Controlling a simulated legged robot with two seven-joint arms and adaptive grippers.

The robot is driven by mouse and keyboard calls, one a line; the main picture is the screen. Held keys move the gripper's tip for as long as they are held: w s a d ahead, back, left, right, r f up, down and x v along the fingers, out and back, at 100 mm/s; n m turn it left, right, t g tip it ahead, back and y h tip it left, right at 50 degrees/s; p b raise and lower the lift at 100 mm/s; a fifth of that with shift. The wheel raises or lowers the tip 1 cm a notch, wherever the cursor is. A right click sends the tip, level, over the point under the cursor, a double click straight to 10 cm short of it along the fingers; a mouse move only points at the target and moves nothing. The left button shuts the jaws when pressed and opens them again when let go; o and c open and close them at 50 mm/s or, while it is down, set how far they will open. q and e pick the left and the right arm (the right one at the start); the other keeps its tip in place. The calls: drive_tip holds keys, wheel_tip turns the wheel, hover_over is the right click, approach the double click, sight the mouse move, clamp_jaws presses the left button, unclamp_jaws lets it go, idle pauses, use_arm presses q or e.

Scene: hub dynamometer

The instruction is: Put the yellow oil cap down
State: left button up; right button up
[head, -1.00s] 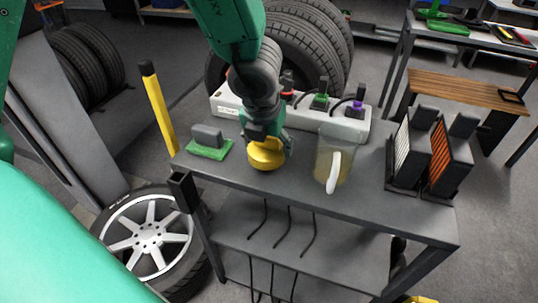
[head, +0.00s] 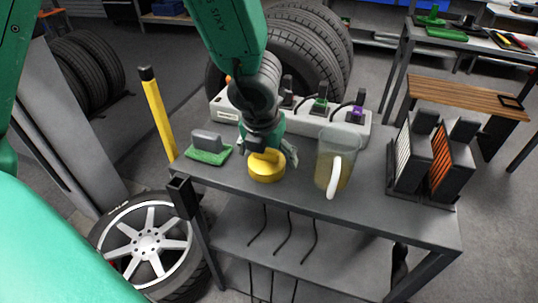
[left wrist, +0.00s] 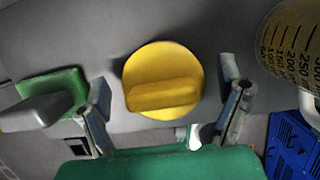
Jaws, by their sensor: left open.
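The yellow oil cap (head: 266,167) sits on the dark grey bench top (head: 300,196), between a green-based block and a jug. It has a raised grip bar on top. My left gripper (head: 272,156) is just above and around it, with its fingers spread. In the left wrist view the cap (left wrist: 163,80) lies between and beyond the two open fingers (left wrist: 168,98), with a gap on each side. My right gripper is not in view.
A clear measuring jug (head: 330,170) with yellowish liquid stands close right of the cap. A green-based grey block (head: 208,150) is at the left. A white power strip (head: 348,125) runs behind. Two filter-like units (head: 436,155) stand at the bench's right end.

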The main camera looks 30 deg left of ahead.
sight(263, 167)
use_arm(q)
drive_tip(key=p+v, duration=0.4)
drive_tip(key=v, duration=0.7)
drive_tip(key=shift+s, duration=0.15)
